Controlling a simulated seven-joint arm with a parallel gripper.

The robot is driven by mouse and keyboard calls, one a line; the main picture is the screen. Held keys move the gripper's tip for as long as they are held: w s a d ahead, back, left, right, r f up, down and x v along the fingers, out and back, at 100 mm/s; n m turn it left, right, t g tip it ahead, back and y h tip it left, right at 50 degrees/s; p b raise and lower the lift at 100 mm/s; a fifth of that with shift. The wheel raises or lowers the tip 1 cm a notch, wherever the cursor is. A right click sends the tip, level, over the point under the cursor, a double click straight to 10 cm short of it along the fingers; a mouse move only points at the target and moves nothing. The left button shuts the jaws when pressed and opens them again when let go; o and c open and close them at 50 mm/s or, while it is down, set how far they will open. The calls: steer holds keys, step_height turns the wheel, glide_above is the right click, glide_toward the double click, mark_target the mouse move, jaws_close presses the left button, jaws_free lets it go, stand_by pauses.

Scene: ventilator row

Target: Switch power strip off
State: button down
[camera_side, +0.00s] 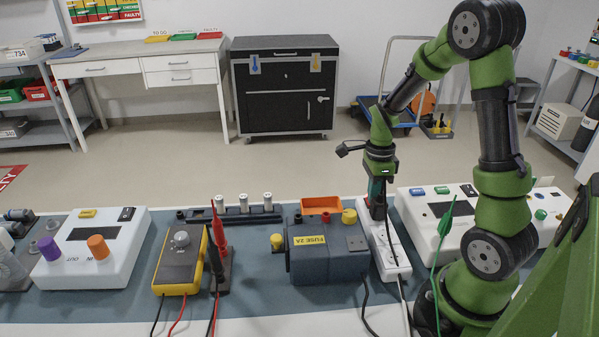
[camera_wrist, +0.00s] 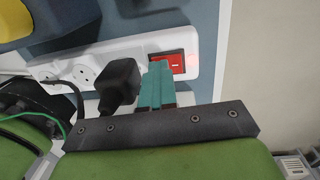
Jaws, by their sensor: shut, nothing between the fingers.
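The white power strip (camera_side: 384,250) lies on the bench right of the grey fuse box, and it fills the middle of the wrist view (camera_wrist: 128,53). Its red rocker switch (camera_wrist: 178,63) sits near one end, with a reddish glow at its edge. My gripper (camera_side: 376,212) points down over the strip's far end. In the wrist view its teal fingers (camera_wrist: 160,68) are shut and empty, and their tips overlap the switch's left part. I cannot tell whether they touch it.
A black plug (camera_wrist: 117,80) stands in the strip just left of the fingers. The fuse box (camera_side: 326,250) is close on the left, and a white device (camera_side: 430,212) is close on the right. Cables run over the bench's front edge.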

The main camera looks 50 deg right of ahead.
steer(key=shift+s+a+f+h, duration=0.3)
steer(key=shift+f, duration=0.2)
steer(key=shift+w, duration=0.1)
steer(key=shift+w+d+r, duration=0.15)
steer(key=shift+w+d, duration=0.4)
steer(key=shift+w, duration=0.2)
step_height(320, 180, up, 15)
steer(key=s, duration=0.1)
steer(key=shift+a, duration=0.25)
